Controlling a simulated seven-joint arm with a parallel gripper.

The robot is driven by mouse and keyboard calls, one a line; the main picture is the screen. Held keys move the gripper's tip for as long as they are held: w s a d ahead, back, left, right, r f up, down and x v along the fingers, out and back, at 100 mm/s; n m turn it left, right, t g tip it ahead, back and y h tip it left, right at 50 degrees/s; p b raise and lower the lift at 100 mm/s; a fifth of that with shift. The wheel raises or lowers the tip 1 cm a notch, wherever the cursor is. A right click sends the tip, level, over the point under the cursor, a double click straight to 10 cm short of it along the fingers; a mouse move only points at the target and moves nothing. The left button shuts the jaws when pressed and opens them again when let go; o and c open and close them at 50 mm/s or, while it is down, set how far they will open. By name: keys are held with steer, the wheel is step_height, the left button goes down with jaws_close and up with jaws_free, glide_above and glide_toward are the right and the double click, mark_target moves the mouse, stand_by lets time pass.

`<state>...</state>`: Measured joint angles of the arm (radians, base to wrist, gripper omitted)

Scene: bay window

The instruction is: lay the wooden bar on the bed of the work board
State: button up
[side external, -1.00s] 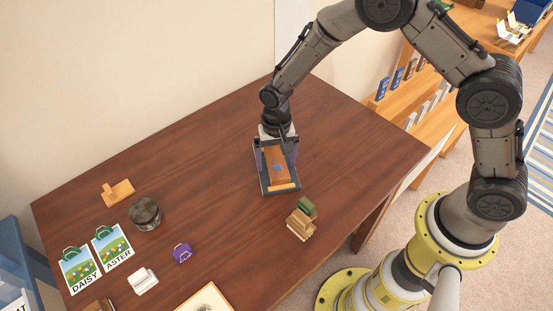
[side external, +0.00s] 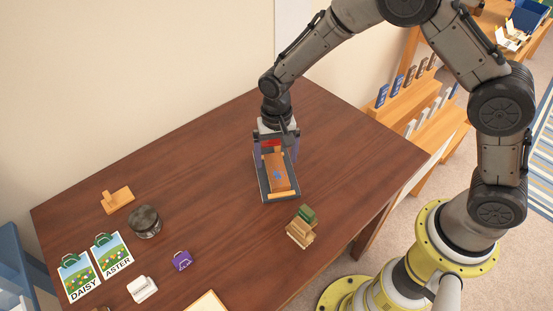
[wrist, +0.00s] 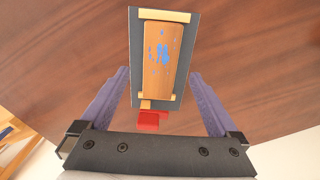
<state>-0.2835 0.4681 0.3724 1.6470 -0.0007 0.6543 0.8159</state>
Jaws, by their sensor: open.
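The work board is a dark grey plate (wrist: 136,60) on the table, with pale wooden strips across its two ends. The wooden bar (wrist: 158,58), brown with blue marks on top, lies lengthwise on the board's bed between these strips; it also shows in the side view (side external: 279,171). A red piece (wrist: 150,121) sits at the board's end nearest my wrist. My gripper (wrist: 160,82) is open, its purple fingers wide apart on either side of the board's near end, with nothing between them held. In the side view my gripper (side external: 276,148) is over the board's far end.
A green-and-tan block stack (side external: 302,226) stands right of the board. To the left are a dark round tin (side external: 145,222), an orange wooden piece (side external: 117,199), a purple item (side external: 181,260), a white item (side external: 142,289) and picture cards (side external: 112,254). The table between is clear.

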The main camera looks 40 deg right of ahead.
steer(key=shift+r, duration=1.25)
steer(key=shift+d, duration=0.1)
steer(key=s+d+r+t, duration=0.2)
steer(key=s+d+r, duration=0.15)
steer(key=r, duration=0.75)
steer(key=s+d+r+t, duration=0.2)
steer(key=d+r+t, duration=0.15)
steer(key=r, duration=0.75)
steer(key=s+d+r+n, duration=0.1)
steer(key=s+d+r, duration=0.1)
steer(key=s, duration=0.4)
steer(key=s+d+r+n, duration=0.1)
steer(key=s+d+r, duration=0.15)
steer(key=s, duration=0.45)
steer(key=s+f+n, duration=0.4)
steer(key=s+f, duration=0.1)
steer(key=s, duration=0.2)
steer(key=shift+s+d, duration=0.15)
steer(key=shift+d, duration=0.15)
